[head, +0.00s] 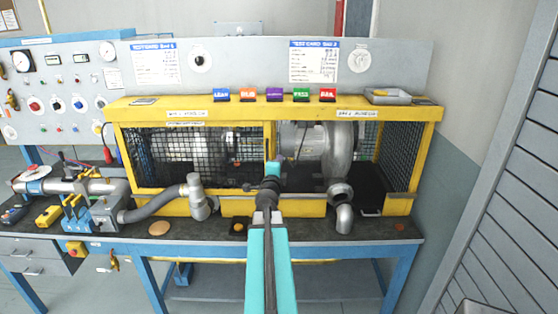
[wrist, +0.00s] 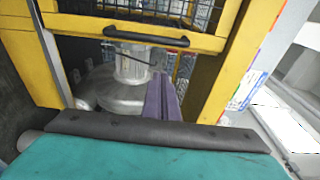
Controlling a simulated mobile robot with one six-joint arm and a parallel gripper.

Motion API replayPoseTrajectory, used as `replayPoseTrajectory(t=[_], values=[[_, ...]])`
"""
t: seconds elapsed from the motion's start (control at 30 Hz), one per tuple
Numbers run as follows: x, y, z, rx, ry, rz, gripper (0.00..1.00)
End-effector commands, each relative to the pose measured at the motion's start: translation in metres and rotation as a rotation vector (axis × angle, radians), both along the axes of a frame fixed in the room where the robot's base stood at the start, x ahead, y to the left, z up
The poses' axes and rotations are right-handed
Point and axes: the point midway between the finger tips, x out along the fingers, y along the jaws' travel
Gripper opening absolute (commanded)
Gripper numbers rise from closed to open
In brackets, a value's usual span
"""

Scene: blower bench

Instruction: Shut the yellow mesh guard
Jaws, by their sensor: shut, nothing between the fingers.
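The yellow mesh guard (head: 190,150) stands across the left bay of the yellow enclosure in the head view. The right bay (head: 310,150) is uncovered, and a silver blower shows in it. In the wrist view the guard's yellow edge bar (wrist: 120,24) carries a black handle (wrist: 146,34). My gripper (head: 273,166) is at the middle of the enclosure, just right of the guard's edge in the head view. In the wrist view its two purplish fingers (wrist: 157,84) are together and empty, apart from the handle, with the blower (wrist: 125,85) beyond them.
Hoses and a pipe elbow (head: 344,218) stand in front of the enclosure. Coloured tags (head: 274,95) and a grey tray (head: 388,96) sit on its top. Pipework and a blue valve block (head: 95,213) occupy the bench's left. A grey shutter (head: 500,200) borders the right.

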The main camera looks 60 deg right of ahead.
Motion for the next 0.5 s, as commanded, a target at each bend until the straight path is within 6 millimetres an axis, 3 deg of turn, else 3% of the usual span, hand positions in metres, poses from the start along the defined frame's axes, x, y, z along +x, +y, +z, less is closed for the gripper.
replayPoseTrajectory(t=[0.27, 0.5], values=[[-0.009, 0.025, 0.0, 0.0, -0.001, 0.0, 0.0], [-0.012, 0.034, 0.002, 0.003, 0.002, -0.002, 0.0]])
